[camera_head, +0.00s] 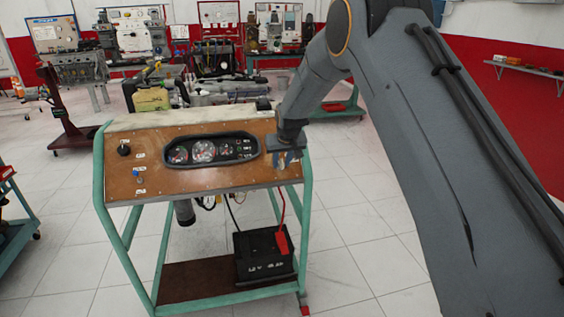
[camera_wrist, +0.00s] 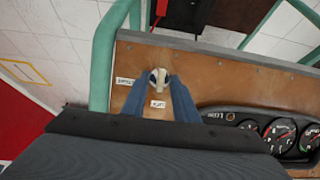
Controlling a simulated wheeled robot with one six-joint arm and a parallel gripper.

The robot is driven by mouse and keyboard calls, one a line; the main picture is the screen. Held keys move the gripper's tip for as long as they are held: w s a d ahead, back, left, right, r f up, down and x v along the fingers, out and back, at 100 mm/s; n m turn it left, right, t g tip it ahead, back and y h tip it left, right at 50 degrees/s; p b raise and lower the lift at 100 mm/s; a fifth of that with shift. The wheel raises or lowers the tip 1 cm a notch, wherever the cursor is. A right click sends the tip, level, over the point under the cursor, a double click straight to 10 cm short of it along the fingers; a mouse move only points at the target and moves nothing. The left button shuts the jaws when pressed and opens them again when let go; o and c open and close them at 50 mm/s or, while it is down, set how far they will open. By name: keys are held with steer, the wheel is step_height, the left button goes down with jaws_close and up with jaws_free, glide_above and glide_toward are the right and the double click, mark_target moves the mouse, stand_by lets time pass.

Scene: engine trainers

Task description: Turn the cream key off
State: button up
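The cream key (camera_wrist: 158,78) is on the brown instrument panel (camera_wrist: 228,72), near one end of it. In the wrist view my gripper (camera_wrist: 159,80) has its two blue fingers on either side of the key. The fingertips are very close to it, and I cannot tell whether they press on it. In the head view my gripper (camera_head: 290,158) is at the right end of the panel (camera_head: 206,182), and the key is hidden there behind it. Small white labels (camera_wrist: 157,103) sit beside the key.
The panel has a gauge cluster (camera_head: 210,150), a black knob (camera_head: 124,149) and a blue switch (camera_head: 138,173) on its left side. A green frame (camera_head: 122,252) holds it, with a black battery (camera_head: 263,258) below. Tiled floor is clear to the right of the stand.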

steer(key=b+v, duration=0.2)
steer(key=v, duration=0.6)
stand_by(0.4)
steer(key=s+d+f+m+g+h, duration=0.1)
steer(key=s+d+f+m+g, duration=0.1)
steer(key=s+d, duration=1.2)
steer(key=s+d+f+g, duration=0.1)
steer(key=s+d, duration=0.3)
steer(key=s, duration=0.9)
steer(key=s+d+f+m+g, duration=0.1)
steer(key=s+d, duration=0.4)
steer(key=s, duration=0.9)
steer(key=shift+f+g+h, duration=0.3)
steer(key=shift+f+g, duration=0.2)
steer(key=shift+f, duration=0.15)
steer(key=shift+a, duration=0.1)
